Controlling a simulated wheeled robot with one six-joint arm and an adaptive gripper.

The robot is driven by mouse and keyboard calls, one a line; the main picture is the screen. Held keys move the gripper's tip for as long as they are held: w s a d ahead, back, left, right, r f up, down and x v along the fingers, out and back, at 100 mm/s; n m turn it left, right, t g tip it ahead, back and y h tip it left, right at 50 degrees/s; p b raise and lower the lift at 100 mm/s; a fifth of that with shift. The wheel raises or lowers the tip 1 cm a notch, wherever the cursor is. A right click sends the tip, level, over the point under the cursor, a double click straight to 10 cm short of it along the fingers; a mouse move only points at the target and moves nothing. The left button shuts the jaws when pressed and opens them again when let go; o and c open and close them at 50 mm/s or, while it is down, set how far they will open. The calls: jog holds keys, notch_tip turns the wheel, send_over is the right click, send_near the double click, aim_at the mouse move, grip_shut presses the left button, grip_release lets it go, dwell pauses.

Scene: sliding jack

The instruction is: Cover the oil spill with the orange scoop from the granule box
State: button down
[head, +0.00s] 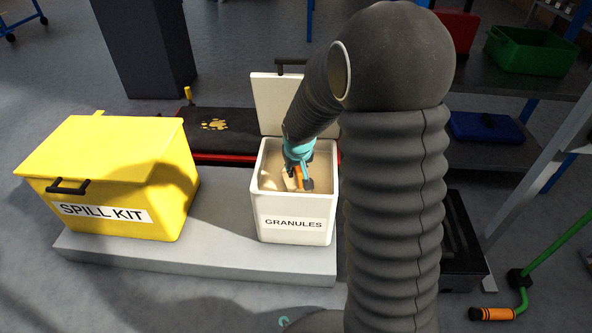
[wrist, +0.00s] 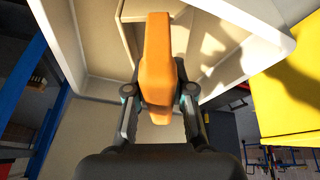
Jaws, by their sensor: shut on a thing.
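My gripper (head: 298,160) is low in the mouth of the open white granule box (head: 296,225). In the wrist view my gripper (wrist: 159,95) is shut on the orange scoop (wrist: 156,55), with its fingers on either side of the handle. The scoop also shows small inside the box in the head view (head: 297,180), near the tan granules (head: 269,173). I cannot tell whether its bowl holds granules.
The box's lid (head: 280,98) stands open at its back. A yellow spill kit (head: 115,170) stands left of the box on the same grey platform (head: 210,258). A red-edged dark slab (head: 240,150) lies behind. A shelf with a green crate (head: 525,52) is at right.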

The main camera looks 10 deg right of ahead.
jog(key=shift+r+p, duration=1.55)
jog(key=shift+r, duration=1)
